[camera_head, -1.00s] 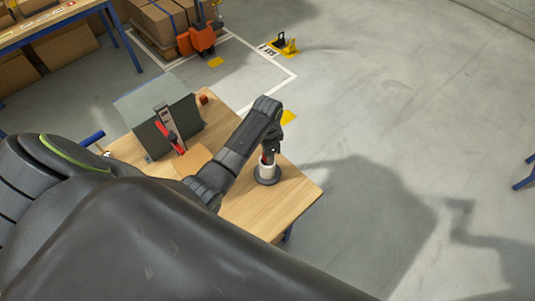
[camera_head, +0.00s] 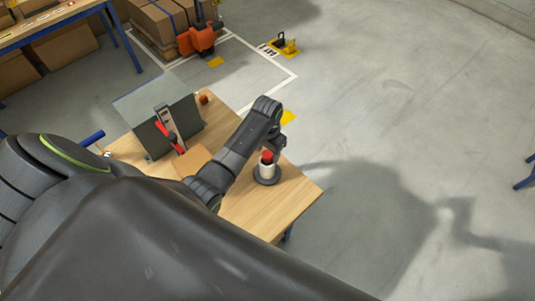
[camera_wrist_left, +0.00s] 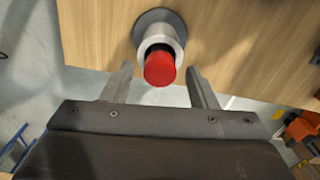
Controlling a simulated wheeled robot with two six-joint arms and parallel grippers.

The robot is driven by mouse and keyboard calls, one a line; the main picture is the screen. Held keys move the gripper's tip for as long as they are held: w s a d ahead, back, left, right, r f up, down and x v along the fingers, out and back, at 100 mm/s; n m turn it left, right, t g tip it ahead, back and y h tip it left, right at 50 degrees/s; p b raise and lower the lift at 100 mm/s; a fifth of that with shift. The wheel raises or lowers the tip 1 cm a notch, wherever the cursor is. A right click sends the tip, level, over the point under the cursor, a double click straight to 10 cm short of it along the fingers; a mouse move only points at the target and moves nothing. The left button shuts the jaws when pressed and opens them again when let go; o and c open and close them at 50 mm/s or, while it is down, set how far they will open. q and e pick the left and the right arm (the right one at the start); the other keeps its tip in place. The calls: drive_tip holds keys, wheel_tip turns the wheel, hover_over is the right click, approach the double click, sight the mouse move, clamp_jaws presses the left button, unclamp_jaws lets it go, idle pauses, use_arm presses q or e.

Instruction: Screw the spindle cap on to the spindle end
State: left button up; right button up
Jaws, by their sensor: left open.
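The red spindle cap (camera_head: 267,156) sits on top of the spindle end (camera_head: 266,170), a pale upright cylinder with a dark round base, near the right part of the wooden table. The cap also shows in the left wrist view (camera_wrist_left: 159,70), over the metal spindle end (camera_wrist_left: 174,34). I cannot tell how far it is threaded on. My left gripper (camera_head: 278,149) is open and empty beside the cap, apart from it. In the left wrist view its fingers (camera_wrist_left: 160,70) appear either side of the cap. My right gripper is not in view.
The wooden table (camera_head: 292,205) has bare room in front of the spindle. A dark panel stand (camera_head: 180,130) with a red-handled clamp (camera_head: 167,137) stands at its left. A small red-brown piece (camera_head: 203,99) lies at the back edge. The floor on the right is clear.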

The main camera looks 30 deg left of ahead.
use_arm(q)
drive_tip(key=shift+c, duration=0.3)
drive_tip(key=c, duration=0.7)
drive_tip(key=m, duration=0.7)
drive_tip(key=shift+c, duration=0.2)
drive_tip(key=shift+m, duration=1.4)
drive_tip(key=m, duration=0.9)
drive_tip(key=shift+m, duration=0.3)
